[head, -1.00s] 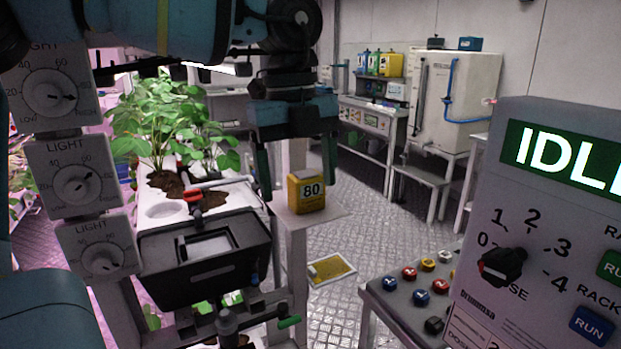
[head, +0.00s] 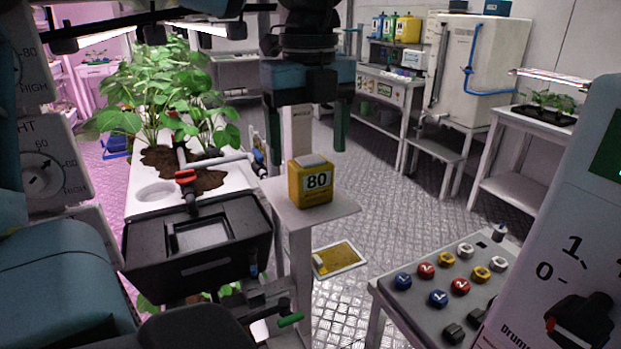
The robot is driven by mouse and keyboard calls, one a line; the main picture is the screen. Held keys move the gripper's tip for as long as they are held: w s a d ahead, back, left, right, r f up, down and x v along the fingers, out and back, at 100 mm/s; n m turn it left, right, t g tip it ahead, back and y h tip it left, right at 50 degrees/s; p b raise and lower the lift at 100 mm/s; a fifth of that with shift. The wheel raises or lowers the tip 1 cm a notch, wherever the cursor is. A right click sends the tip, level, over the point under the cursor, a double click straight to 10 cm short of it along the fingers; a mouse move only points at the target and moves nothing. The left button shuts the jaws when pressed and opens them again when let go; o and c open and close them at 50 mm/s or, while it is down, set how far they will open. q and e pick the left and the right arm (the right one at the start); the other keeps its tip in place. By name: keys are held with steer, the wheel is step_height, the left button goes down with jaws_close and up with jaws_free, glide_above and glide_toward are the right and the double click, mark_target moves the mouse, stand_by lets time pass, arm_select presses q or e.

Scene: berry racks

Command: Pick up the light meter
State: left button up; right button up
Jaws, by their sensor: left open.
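My right gripper is not in view.
A black box (head: 199,272) and a white planter (head: 134,208) with leafy plants are left of the stand. A button table (head: 408,303) and large control panel (head: 560,240) are at right.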

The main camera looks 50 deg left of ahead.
mark_target(310, 159)
arm_select(q)
steer(key=shift+w+a+f+p, duration=0.1)
steer(key=shift+f+p, duration=0.1)
steer(key=shift+f, duration=1.35)
steer(key=shift+w+a+f+p, duration=0.1)
steer(key=shift+f+p, duration=0.05)
steer(key=shift+f, duration=1.35)
steer(key=shift+d, duration=0.1)
steer(key=c, duration=1.2)
steer(key=shift+c, duration=0.2)
steer(key=shift+r, duration=0.15)
